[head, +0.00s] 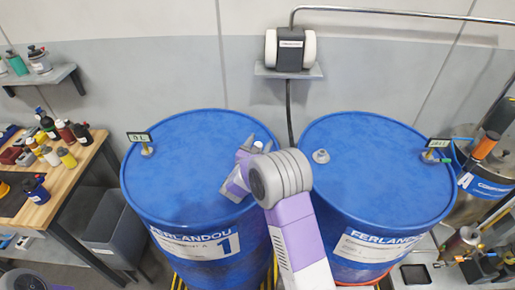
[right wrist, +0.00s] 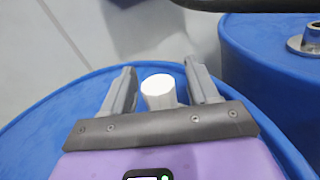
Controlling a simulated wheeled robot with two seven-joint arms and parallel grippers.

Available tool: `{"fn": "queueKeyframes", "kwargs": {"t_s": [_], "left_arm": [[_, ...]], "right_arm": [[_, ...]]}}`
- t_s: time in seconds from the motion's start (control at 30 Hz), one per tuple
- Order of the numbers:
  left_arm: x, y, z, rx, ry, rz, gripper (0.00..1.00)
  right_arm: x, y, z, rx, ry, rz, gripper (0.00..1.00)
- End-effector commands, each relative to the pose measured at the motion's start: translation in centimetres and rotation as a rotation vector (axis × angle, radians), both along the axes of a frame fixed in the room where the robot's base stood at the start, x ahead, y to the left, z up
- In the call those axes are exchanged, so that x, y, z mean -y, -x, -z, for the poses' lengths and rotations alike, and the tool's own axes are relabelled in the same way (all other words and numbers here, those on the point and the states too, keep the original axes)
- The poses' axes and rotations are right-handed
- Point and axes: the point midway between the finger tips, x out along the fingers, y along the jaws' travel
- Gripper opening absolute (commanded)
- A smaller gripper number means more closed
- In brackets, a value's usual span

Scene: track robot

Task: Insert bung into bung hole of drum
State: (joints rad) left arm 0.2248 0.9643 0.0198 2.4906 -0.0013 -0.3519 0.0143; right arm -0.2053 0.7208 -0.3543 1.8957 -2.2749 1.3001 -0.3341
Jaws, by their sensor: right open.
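Two blue drums stand side by side in the head view: drum 1 (head: 185,165) on the left and a second drum (head: 375,160) on the right. My right gripper (head: 259,143) is over the right part of drum 1's lid. In the right wrist view its two grey fingers (right wrist: 160,85) are open. A white round-topped piece (right wrist: 158,88), apparently the bung, stands between them with gaps on both sides. Its lower part is hidden by the gripper. A metal fitting (head: 320,156) sits on the second drum's lid and shows in the wrist view (right wrist: 308,40).
Small gauges stand on drum 1 (head: 141,138) and the second drum (head: 438,144). A wooden bench (head: 75,180) with bottles is at left. A metal pipe (head: 400,14) and a wall unit (head: 290,48) are behind. A steel vessel (head: 475,200) stands at right.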

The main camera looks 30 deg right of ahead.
Motion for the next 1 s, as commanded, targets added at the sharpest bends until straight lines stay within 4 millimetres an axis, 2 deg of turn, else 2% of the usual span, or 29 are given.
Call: {"fn": "queueKeyframes", "kwargs": {"t_s": [0.03, 0.4, 0.43, 0.67, 0.77, 1.0], "left_arm": [[0.0, 0.0, 0.0, 0.0, 0.0, 0.0, 0.0], [0.0, 0.0, 0.0, 0.0, 0.0, 0.0, 0.0], [0.0, 0.0, 0.0, 0.0, 0.0, 0.0, 0.0], [0.0, 0.0, -0.1, 0.0, 0.0, 0.0, 0.0], [0.0, 0.0, -0.3, 0.0, 0.0, 0.0, 0.0], [0.0, 0.0, -1.0, 0.0, 0.0, 0.0, 0.0]], "right_arm": [[0.0, 0.0, 0.0, 0.0, 0.0, 0.0, 0.6], [0.0, 0.0, 0.0, 0.0, 0.0, 0.0, 0.03], [0.0, 0.0, 0.0, 0.0, 0.0, 0.0, 0.0], [0.0, 0.0, -0.5, 0.002, 0.0, 0.0, 0.0], [0.0, 0.0, -1.7, 0.004, 0.0, -0.001, 0.0], [-0.1, 0.0, -6.7, 0.007, -0.001, -0.001, 0.0]]}}
